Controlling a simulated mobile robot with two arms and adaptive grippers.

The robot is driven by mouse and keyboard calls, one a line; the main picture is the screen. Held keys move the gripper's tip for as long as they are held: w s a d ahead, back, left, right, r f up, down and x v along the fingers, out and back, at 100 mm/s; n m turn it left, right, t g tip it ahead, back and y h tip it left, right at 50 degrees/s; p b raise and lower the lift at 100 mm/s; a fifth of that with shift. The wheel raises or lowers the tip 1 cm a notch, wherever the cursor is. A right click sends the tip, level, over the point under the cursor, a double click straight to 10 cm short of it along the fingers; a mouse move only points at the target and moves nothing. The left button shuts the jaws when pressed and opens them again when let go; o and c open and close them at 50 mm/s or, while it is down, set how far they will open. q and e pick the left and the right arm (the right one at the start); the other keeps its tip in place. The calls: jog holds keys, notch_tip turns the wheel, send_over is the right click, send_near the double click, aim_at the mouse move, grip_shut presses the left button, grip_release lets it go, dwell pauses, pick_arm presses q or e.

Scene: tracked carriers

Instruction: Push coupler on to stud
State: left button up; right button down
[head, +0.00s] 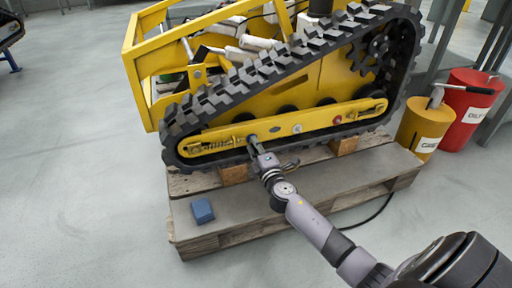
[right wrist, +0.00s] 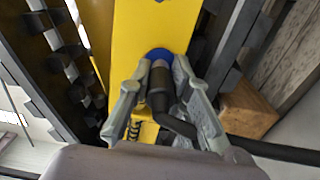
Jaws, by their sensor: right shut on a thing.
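My right gripper (head: 258,150) is at the yellow side beam (head: 315,125) of the tracked carrier, toward its left part. In the right wrist view, its two fingers (right wrist: 160,92) are shut on the dark coupler (right wrist: 159,88), one on each side. A black hose (right wrist: 185,128) runs from the coupler to the right. The coupler's front end points at a blue ring (right wrist: 160,53) on the yellow beam and overlaps it in the picture. The stud itself is hidden behind the coupler; I cannot tell how far the two are engaged. My left gripper is out of view.
The carrier's black track (head: 245,85) surrounds the beam, and it stands on wooden blocks on a pallet (head: 240,225). A blue block (head: 202,210) lies on the pallet's front left. Yellow (head: 420,130) and red (head: 465,110) cans stand at the right.

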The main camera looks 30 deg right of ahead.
jog(key=shift+s, duration=0.1)
jog(key=shift+v, duration=1.3)
jog(key=v, duration=0.3)
jog(key=shift+s, duration=0.25)
jog(key=c, duration=2.1)
grip_release()
grip_shut()
jog(key=shift+p, duration=0.3)
